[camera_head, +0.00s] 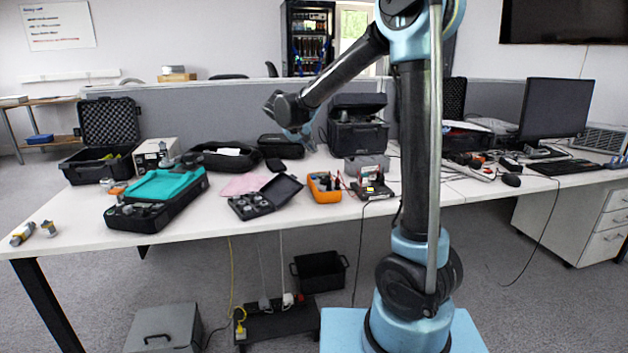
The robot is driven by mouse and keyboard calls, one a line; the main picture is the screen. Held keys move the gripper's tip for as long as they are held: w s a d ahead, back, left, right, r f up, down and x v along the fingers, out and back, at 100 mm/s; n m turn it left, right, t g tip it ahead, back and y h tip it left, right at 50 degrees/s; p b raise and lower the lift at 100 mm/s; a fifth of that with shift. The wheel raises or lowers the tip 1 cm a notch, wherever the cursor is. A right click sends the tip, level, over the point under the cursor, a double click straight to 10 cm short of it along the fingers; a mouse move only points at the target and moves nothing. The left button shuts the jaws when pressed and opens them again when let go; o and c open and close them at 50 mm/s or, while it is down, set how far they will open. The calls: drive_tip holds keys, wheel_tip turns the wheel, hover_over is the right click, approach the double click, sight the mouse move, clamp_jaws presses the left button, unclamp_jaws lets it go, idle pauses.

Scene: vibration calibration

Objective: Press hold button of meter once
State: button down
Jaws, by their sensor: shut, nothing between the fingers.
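An orange meter (324,187) lies on the white table near the middle, with a dark face and thin leads at its right side. Its hold button is too small to make out. My gripper (308,146) is small in the picture, at the end of my bent arm, up and left of the meter in the picture and apart from it. It is shut and empty. Its fingertips are hard to make out against the dark cases behind.
On the white table (75,222), an open black case of dark round pieces (264,197) lies left of the meter. A small device (371,184) stands close at its right. A teal-topped case (160,192) lies further left. The front edge before the meter is clear.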

drive_tip(key=shift+f, duration=4.15)
drive_tip(key=shift+f, duration=0.15)
drive_tip(key=shift+f, duration=0.25)
drive_tip(key=shift+f, duration=0.35)
drive_tip(key=shift+s+r, duration=0.1)
drive_tip(key=shift+r, duration=0.7)
drive_tip(key=shift+r, duration=2.5)
